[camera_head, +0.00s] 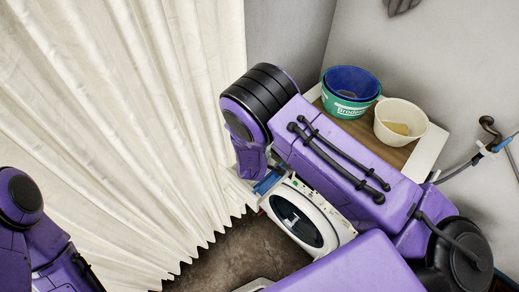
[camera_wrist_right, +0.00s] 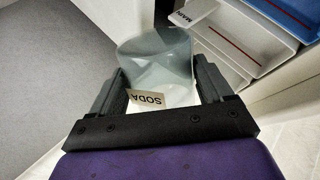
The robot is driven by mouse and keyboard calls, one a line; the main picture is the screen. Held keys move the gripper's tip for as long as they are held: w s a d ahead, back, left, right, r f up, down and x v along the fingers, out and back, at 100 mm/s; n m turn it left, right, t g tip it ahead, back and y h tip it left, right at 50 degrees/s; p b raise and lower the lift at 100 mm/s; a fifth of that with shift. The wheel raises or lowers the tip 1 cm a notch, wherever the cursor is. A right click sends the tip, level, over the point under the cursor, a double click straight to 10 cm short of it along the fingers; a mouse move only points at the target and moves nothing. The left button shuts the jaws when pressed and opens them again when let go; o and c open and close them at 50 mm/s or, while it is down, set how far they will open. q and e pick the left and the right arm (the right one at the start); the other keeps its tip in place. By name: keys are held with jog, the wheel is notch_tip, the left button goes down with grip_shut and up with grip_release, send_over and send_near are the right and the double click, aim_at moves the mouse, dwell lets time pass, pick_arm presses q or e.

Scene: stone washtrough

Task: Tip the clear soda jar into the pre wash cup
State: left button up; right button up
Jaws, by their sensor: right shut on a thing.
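In the right wrist view my right gripper (camera_wrist_right: 164,84) is shut on the soda jar (camera_wrist_right: 155,55), with one finger on each side. The jar looks pale grey and see-through, with a white lower part and a white SODA label that reads upside down. I cannot tell how far it is tilted. To its right is an open drawer with a white compartment (camera_wrist_right: 226,35) and a blue compartment, each with a red line. A MAIN label stands at the white one; I cannot make out a pre wash label. My left gripper is out of view.
In the head view the white washing machine (camera_head: 338,218) stands partly behind my right arm. A wood-topped surface (camera_head: 398,154) behind it holds a green bucket (camera_head: 338,106), a blue basin (camera_head: 352,78) and a cream bucket (camera_head: 408,114). A white curtain (camera_head: 130,110) hangs at left.

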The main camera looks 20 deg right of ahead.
jog(key=shift+r, duration=0.1)
dwell(0.3)
jog(key=shift+w+a+r+h+p, duration=0.2)
jog(key=shift+a+r+h+p, duration=0.05)
jog(key=shift+h+p, duration=0.05)
jog(key=shift+w+a+r+n+g+h, duration=0.15)
jog(key=shift+n+g+h, duration=0.15)
jog(key=shift+n+g, duration=0.15)
jog(key=shift+w+a+r+n+g+h, duration=0.25)
jog(key=shift+a+n+g+h, duration=0.15)
jog(key=shift+g+h, duration=0.2)
dwell(1.0)
jog(key=shift+w+a+r+n+g+h, duration=0.25)
jog(key=shift+w+n+h, duration=0.1)
jog(key=shift+h, duration=0.15)
